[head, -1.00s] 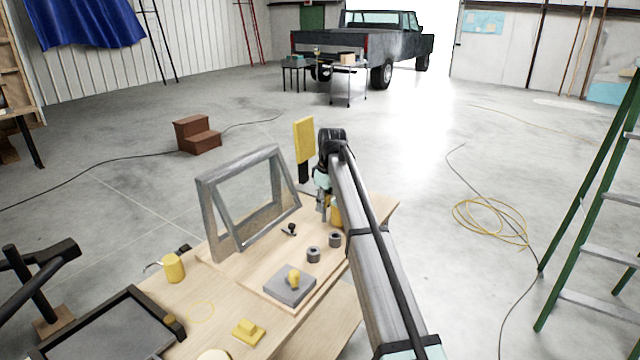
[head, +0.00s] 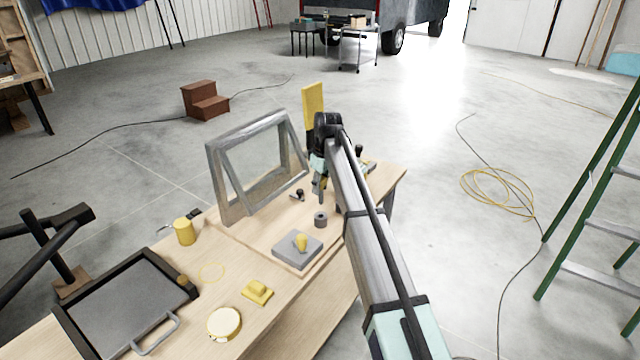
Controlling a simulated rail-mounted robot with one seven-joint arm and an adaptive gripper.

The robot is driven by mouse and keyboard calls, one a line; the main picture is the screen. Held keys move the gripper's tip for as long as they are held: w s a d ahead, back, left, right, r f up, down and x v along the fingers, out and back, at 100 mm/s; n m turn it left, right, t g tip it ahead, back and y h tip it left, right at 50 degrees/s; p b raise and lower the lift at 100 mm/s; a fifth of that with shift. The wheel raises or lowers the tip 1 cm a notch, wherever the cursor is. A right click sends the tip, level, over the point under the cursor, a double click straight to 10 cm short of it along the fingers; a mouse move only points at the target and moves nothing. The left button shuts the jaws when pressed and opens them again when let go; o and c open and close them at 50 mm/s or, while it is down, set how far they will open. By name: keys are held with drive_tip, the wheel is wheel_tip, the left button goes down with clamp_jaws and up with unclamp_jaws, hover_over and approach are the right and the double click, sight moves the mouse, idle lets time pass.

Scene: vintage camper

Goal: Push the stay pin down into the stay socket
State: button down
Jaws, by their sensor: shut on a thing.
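My gripper (head: 320,190) is beside the arm at the far right part of the bench, to the right of the grey hinged frame (head: 225,180). It is shut on a small slim grey piece, which looks like the stay pin; the arm and fingers hide most of it. A grey ring-shaped socket (head: 320,219) stands on the board just below the gripper in the picture. I cannot tell if it is the stay socket, or whether the pin touches any socket. A small black fitting (head: 298,194) lies left of the gripper.
A yellow cup (head: 184,231), a yellow block (head: 257,292), a round tin (head: 224,323) and a black-rimmed tray (head: 120,305) stand on the bench (head: 210,294). An upright yellow piece (head: 313,105) rises behind.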

sight(320, 203)
drive_tip(key=shift+f+b, duration=0.65)
drive_tip(key=shift+f, duration=1.75)
drive_tip(key=shift+f+b, duration=0.4)
drive_tip(key=shift+f, duration=1.65)
idle(2.0)
drive_tip(key=c, duration=0.7)
unclamp_jaws()
drive_tip(key=shift+c, duration=0.2)
drive_tip(key=shift+r, duration=0.1)
